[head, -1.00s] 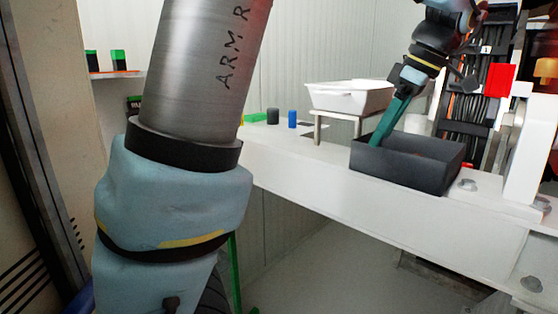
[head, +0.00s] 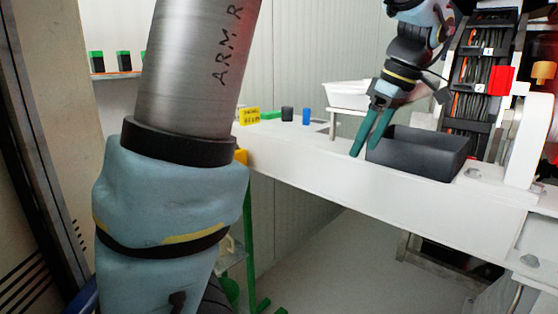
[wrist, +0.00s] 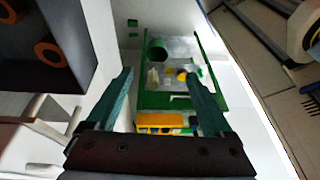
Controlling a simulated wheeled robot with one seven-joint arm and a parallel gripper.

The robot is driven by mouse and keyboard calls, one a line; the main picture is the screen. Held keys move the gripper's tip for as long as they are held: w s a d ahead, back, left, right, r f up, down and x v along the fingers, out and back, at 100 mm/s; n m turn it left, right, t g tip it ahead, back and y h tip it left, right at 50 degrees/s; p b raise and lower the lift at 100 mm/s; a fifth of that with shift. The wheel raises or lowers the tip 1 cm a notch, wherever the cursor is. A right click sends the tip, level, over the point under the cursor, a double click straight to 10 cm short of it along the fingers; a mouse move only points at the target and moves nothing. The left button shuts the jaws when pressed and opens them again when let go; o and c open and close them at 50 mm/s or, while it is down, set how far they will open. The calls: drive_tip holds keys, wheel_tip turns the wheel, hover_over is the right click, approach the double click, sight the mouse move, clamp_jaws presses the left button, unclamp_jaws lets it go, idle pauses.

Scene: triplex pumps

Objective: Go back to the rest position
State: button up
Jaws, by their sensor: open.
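My gripper (head: 370,142) hangs in front of the white bench, just left of the dark grey bin (head: 418,154), with its green fingers pointing down. The fingers are apart and nothing is between them. In the wrist view my gripper (wrist: 160,85) is also open and empty. The bin shows there at the upper left (wrist: 55,45), with orange ring-shaped parts inside it. My arm's large grey and blue links fill the left of the head view.
A white tray (head: 348,96) stands on a raised stand behind my gripper. A black cup (head: 287,113), a blue cup (head: 306,116) and a yellow block (head: 249,116) sit on the bench (head: 300,160). A green-framed cart (wrist: 180,98) is below. A red box (head: 501,80) is at the right.

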drive_tip(key=s+a+f+m+h+p, duration=0.1)
drive_tip(key=a+f+m, duration=0.4)
drive_tip(key=a, duration=0.7)
drive_tip(key=s+a+f+m+h+p, duration=0.1)
drive_tip(key=a+f+m, duration=0.4)
drive_tip(key=a+f, duration=0.5)
drive_tip(key=shift+s+a+f+g+h+p, duration=0.15)
drive_tip(key=shift+s+a+g+h+p, duration=0.2)
drive_tip(key=shift+s+a+h, duration=0.55)
drive_tip(key=shift+s+a, duration=0.1)
drive_tip(key=shift+a, duration=0.2)
